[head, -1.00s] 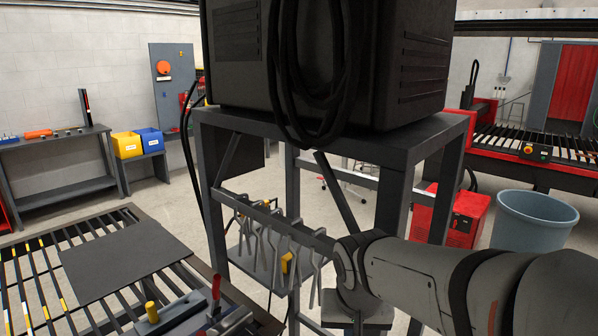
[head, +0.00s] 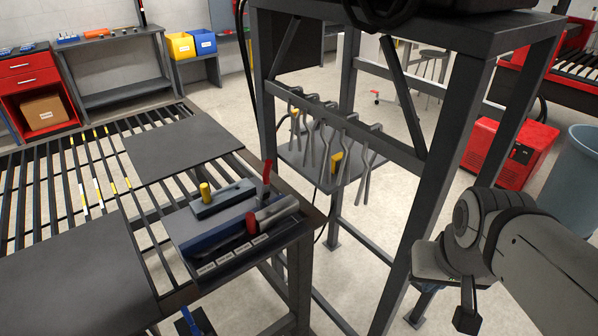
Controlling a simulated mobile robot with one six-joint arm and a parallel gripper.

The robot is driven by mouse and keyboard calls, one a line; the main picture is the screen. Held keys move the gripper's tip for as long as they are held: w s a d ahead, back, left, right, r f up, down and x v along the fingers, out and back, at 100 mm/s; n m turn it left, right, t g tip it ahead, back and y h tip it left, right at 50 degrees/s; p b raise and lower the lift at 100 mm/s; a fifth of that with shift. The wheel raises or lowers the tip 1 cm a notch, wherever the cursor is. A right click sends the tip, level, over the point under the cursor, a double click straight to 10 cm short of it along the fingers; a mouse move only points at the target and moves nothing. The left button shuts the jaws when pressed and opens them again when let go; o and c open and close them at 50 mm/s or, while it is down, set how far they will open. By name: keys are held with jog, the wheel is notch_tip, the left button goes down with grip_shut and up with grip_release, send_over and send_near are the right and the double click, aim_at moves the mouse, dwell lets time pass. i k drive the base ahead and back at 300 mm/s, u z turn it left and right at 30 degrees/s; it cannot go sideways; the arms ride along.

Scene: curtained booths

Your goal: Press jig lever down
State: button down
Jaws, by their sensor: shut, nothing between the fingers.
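The jig (head: 195,240) sits on the near right corner of a slatted metal table in the head view. It has a blue body, a grey bar and a yellow knob (head: 205,192). A lever with a red grip (head: 266,172) stands up at its back right. A second red piece (head: 252,223) sits lower, beside a grey cylindrical part. I cannot tell how these parts join. My gripper (head: 467,320) is at the lower right, pointing down, shut and empty. It is well to the right of the jig and apart from it.
A dark steel stand (head: 448,165) rises between the jig and my arm, with several clamps (head: 340,140) hanging from its rail. Flat dark plates (head: 178,148) lie on the slatted table (head: 150,300). A red box (head: 508,150) and a blue bin (head: 575,180) stand at the right.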

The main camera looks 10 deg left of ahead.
aim_at(264, 196)
jog(key=z, duration=0.05)
jog(key=k, duration=1.3)
jog(key=u, duration=0.4)
jog(key=i, duration=1.7)
jog(key=u, duration=0.15)
